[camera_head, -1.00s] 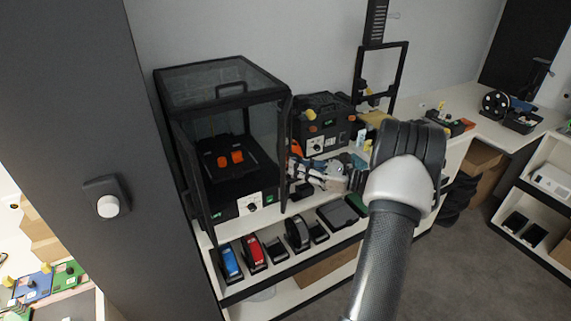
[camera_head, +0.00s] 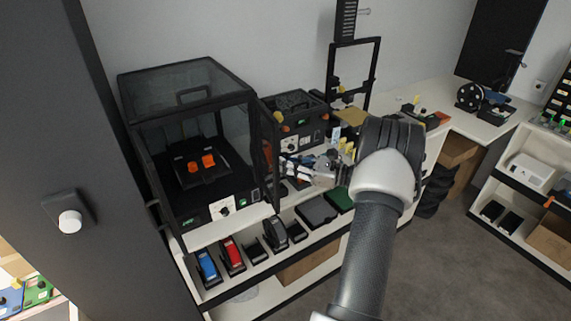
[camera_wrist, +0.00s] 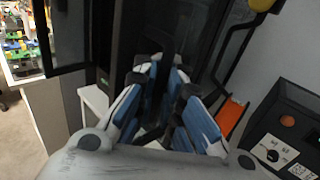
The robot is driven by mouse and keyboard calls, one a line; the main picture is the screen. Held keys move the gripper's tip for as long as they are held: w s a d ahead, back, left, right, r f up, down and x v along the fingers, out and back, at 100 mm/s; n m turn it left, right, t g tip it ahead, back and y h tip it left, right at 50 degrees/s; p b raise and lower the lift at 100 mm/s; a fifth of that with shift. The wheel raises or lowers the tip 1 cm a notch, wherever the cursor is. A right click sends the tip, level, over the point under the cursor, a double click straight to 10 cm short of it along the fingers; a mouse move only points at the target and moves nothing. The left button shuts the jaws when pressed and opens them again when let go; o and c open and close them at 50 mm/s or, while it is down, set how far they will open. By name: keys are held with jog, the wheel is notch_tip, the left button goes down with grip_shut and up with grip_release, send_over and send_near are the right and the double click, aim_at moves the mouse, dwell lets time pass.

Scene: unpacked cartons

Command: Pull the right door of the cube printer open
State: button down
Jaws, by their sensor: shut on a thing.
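The cube printer (camera_head: 190,88) is a black-framed box with clear panels on the white bench, left of centre in the head view. Two orange parts (camera_head: 201,162) sit on the dark bed inside. Its right door (camera_head: 270,158) stands swung outward at the printer's right front. My gripper (camera_head: 284,166) is at this door's edge, coming from the right. In the wrist view, the blue-padded fingers of my gripper (camera_wrist: 163,75) are shut on a dark upright part of the door (camera_wrist: 180,30). The exact grip point is partly hidden by the fingers.
A black control box (camera_head: 291,115) stands close right of the printer, behind my gripper. Blue (camera_head: 206,267) and red (camera_head: 232,255) tape dispensers sit on the shelf below. A dark cabinet side (camera_head: 60,130) is at the left. Grey floor at the right is clear.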

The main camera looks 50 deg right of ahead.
jog(key=shift+s+f, duration=0.1)
jog(key=c, duration=2.2)
grip_release()
jog(key=shift+o, duration=1)
jog(key=shift+s, duration=0.2)
jog(key=shift+w, duration=0.1)
jog(key=v, duration=1.2)
